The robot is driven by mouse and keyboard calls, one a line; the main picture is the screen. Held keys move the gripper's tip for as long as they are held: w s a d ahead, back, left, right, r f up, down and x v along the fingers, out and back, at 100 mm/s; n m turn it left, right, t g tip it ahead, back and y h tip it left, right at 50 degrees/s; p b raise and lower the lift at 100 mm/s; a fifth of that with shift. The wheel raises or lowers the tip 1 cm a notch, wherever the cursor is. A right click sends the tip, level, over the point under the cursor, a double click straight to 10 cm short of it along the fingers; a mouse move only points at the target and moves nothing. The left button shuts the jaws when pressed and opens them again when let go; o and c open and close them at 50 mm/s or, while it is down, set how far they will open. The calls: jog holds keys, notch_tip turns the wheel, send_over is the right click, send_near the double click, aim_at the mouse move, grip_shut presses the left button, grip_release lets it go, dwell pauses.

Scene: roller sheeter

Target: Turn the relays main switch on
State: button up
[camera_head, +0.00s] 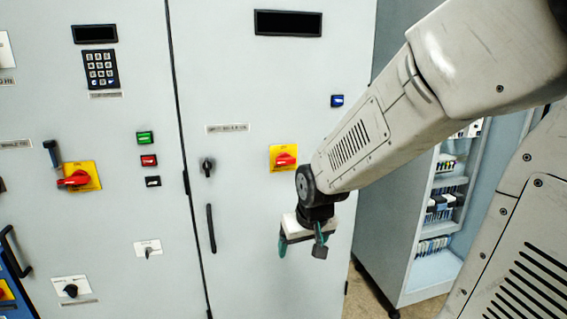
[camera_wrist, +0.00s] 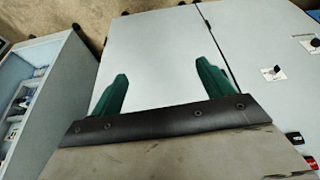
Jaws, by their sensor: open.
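Two red rotary switches on yellow plates are in the head view. One switch (camera_head: 284,158) is on the right cabinet door, and the other switch (camera_head: 78,179) is on the left door. Their labels are too small to read, so I cannot tell which is the relays main switch. Both red handles look roughly horizontal. My gripper (camera_head: 301,248) is open and empty, below the right door's red switch and apart from it. In the wrist view its two green fingers (camera_wrist: 160,72) are spread in front of a bare grey door. Neither red switch is seen there.
A black door handle (camera_head: 211,228) and a black knob (camera_head: 207,167) are left of my gripper. Green (camera_head: 145,138) and red (camera_head: 149,161) buttons are on the left door. An open cabinet (camera_head: 420,290) with shelved parts stands at right. The lower right door is bare.

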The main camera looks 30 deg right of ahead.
jog(key=w+d+f+t+h, duration=0.1)
jog(key=w+d+t, duration=0.25)
jog(key=w, duration=0.35)
jog(key=m+t+h, duration=0.1)
jog(key=t+h, duration=0.3)
jog(key=t, duration=0.6)
send_near(286, 161)
jog(key=x, duration=0.9)
jog(key=shift+w+d, duration=0.1)
jog(key=shift+w, duration=0.05)
jog(key=shift+c, duration=0.3)
jog(key=c, duration=0.9)
